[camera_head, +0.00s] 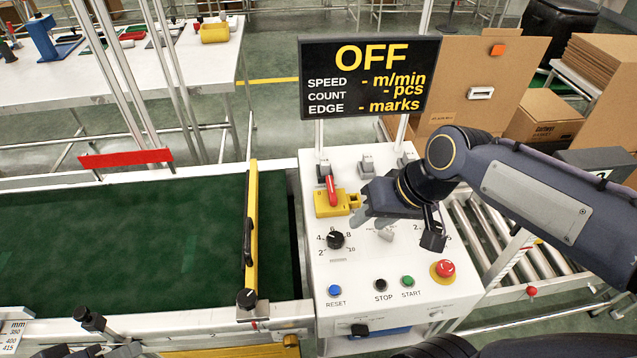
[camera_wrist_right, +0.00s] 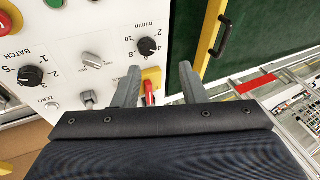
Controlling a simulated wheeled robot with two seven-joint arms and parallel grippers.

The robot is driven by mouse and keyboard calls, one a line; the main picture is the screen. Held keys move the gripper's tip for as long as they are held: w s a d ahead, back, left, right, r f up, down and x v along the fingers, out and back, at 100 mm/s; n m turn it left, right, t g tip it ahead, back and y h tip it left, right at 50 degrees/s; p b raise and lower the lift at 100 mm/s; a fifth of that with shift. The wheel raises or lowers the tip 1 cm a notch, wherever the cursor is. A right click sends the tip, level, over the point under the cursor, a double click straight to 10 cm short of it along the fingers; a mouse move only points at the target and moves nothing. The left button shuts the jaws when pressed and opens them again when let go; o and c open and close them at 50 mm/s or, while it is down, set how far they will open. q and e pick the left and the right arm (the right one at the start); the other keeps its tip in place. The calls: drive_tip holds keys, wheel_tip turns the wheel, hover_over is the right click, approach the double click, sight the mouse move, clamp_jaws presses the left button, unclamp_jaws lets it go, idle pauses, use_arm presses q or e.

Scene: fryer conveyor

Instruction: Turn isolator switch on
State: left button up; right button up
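The isolator switch is a red handle (camera_head: 331,190) on a yellow plate (camera_head: 325,209), at the upper left of the white control panel (camera_head: 345,270). The handle stands close to upright in the head view. My right gripper (camera_head: 360,213) is just to the right of the switch, over the panel, with its fingers pointing left. In the right wrist view its two grey fingers (camera_wrist_right: 158,82) are apart, and the red handle (camera_wrist_right: 149,93) shows in the gap between them, nearer the left finger. I cannot tell whether a finger touches it.
A display (camera_head: 368,77) above the panel reads OFF. A black speed knob (camera_head: 335,240), a red emergency button (camera_head: 445,268) and START and STOP buttons are near my right gripper. The green conveyor belt (camera_head: 120,240) lies left, with a yellow guide bar (camera_head: 252,220).

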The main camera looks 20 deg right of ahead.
drive_tip(key=w+d+g+h+p, duration=0.1)
drive_tip(key=w+d+g+p, duration=0.1)
drive_tip(key=w, duration=0.8)
drive_tip(key=g+h+p, duration=0.2)
drive_tip(key=p, duration=0.1)
hover_over(332, 189)
drive_tip(key=shift+m, duration=0.3)
drive_tip(key=f, duration=0.5)
drive_tip(key=shift+s+f, duration=0.1)
drive_tip(key=shift+s, duration=0.15)
drive_tip(key=shift+w+f+h, duration=0.2)
drive_tip(key=shift+h, duration=0.1)
drive_tip(key=shift+f, duration=0.35)
wheel_tip(332, 189, down, 7)
drive_tip(key=shift+f+p, duration=0.1)
drive_tip(key=shift+p, duration=0.25)
clamp_jaws()
